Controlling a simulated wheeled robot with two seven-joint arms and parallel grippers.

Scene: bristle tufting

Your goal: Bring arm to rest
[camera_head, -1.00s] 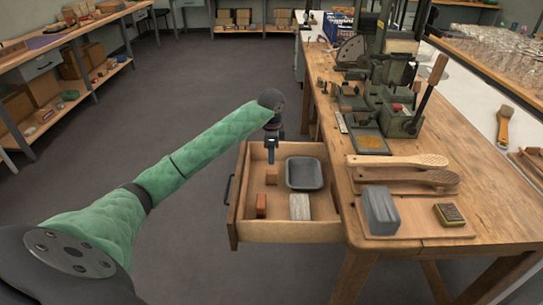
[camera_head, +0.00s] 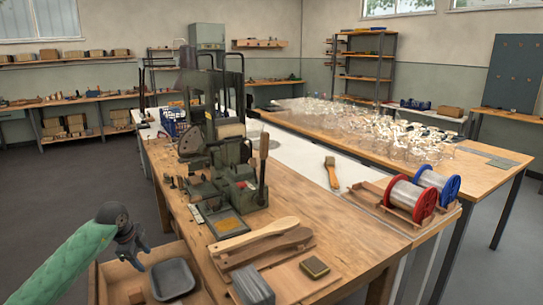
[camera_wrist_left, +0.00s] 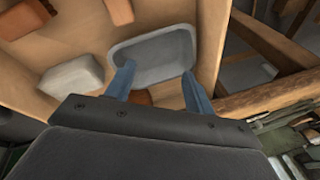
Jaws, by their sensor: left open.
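My left arm comes in from the lower left, and its gripper (camera_head: 132,250) is over the open wooden drawer (camera_head: 118,272) beside the bench. In the left wrist view, the two blue-grey fingers (camera_wrist_left: 158,86) are apart with nothing held between them. A grey tray (camera_head: 172,279) lies in the drawer, and it shows beyond the fingers in the wrist view (camera_wrist_left: 152,48). A pale grey block (camera_wrist_left: 72,74) and reddish-brown blocks (camera_wrist_left: 118,11) also lie in the drawer. My right gripper is not in view.
The workbench (camera_head: 310,215) stands right of the drawer, with a green machine (camera_head: 228,160), wooden brush handles (camera_head: 262,235) and a dark grey block (camera_head: 252,286). Red and blue wire spools (camera_head: 411,198) are farther right. Open floor (camera_head: 85,190) lies left of the bench.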

